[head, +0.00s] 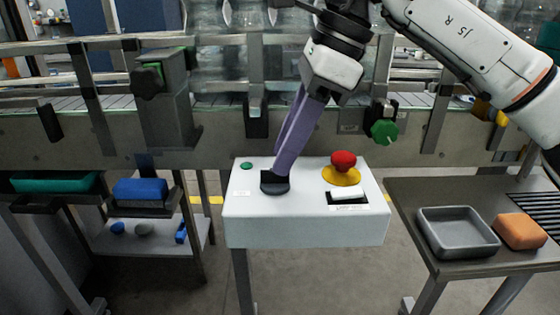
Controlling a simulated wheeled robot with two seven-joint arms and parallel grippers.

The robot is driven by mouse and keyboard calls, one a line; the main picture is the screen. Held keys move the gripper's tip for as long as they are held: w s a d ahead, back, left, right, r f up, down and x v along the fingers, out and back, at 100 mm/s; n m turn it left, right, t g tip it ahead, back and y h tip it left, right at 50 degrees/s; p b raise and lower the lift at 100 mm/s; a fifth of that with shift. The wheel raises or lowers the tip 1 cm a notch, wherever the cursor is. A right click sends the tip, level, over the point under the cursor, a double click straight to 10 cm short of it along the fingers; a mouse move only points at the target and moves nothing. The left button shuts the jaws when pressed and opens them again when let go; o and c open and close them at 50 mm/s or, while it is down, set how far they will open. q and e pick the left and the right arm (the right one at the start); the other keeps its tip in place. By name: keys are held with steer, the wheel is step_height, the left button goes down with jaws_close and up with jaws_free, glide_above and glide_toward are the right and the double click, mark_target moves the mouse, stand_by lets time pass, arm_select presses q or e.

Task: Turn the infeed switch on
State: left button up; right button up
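A white control box (305,232) stands on a post in the middle of the head view. On its top, from left to right, are a small green button (246,166), a black switch (275,188), a red mushroom button (343,161) on a yellow disc, and a white rocker (348,194) in a black frame. The labels are too small to read, so I cannot tell which is the infeed switch. My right gripper (283,168) points down with its purple fingers close together, their tips at the black switch and partly covering it. Contact is unclear. My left gripper is not in view.
A conveyor with metal rails (60,125) runs behind the box, with a green knob (384,131) on its front. At the right a table (440,190) holds a grey tray (457,233) and an orange block (521,231). A shelf with blue items (140,190) stands at the left.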

mark_target(275, 178)
steer(key=shift+x, duration=1.35)
jaws_close()
